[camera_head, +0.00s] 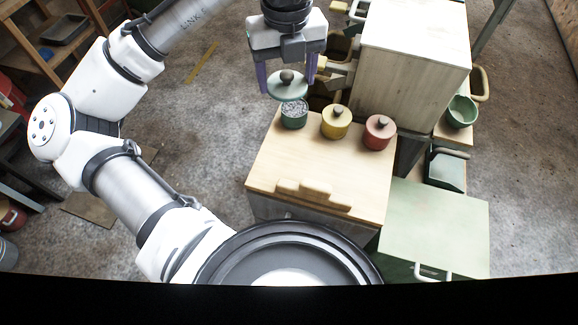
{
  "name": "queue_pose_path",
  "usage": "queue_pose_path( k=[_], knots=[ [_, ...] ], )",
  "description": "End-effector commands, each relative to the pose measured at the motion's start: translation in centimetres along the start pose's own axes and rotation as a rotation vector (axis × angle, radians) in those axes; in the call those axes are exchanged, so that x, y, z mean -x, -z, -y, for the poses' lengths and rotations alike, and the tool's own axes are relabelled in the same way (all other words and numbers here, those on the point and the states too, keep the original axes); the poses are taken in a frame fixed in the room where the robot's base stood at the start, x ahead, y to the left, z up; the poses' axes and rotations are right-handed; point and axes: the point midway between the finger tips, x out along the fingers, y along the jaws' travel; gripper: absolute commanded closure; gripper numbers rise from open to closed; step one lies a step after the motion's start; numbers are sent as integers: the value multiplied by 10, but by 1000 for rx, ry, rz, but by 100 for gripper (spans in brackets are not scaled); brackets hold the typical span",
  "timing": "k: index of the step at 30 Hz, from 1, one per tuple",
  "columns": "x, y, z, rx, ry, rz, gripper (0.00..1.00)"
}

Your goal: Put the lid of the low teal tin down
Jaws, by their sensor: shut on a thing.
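The teal lid (287,88) with its dark round knob is held by my gripper (287,78), whose two purple fingers come down on either side of the knob. The lid hangs just above and slightly left of the low teal tin (293,121). The tin stands uncovered near the back left corner of the wooden cabinet top (270,165), and speckled grey contents show in it. Whether the lid's near edge touches the tin's rim cannot be told from this view.
A yellow lidded tin (336,123) and a red lidded tin (378,133) stand to the right. A tall pale wooden box (415,40) rises behind them. A wooden handle (313,194) lies at the front of the top. A green bowl (461,112) stands far right. The top's middle is clear.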

Motion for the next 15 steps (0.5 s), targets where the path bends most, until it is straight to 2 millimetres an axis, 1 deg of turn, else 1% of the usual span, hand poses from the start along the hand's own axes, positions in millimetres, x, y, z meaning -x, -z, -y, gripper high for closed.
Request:
queue_pose_path(
  k=[1,6,12,14,15],
  knots=[
    [-18,-1,1,-41,-2,3,56],
    [-24,-2,3,-180,1,3,56],
    [-24,-1,5,-264,5,3,56],
    [-29,-1,5,-272,6,1,56],
    [-34,-1,5,-275,7,0,56]
  ],
)
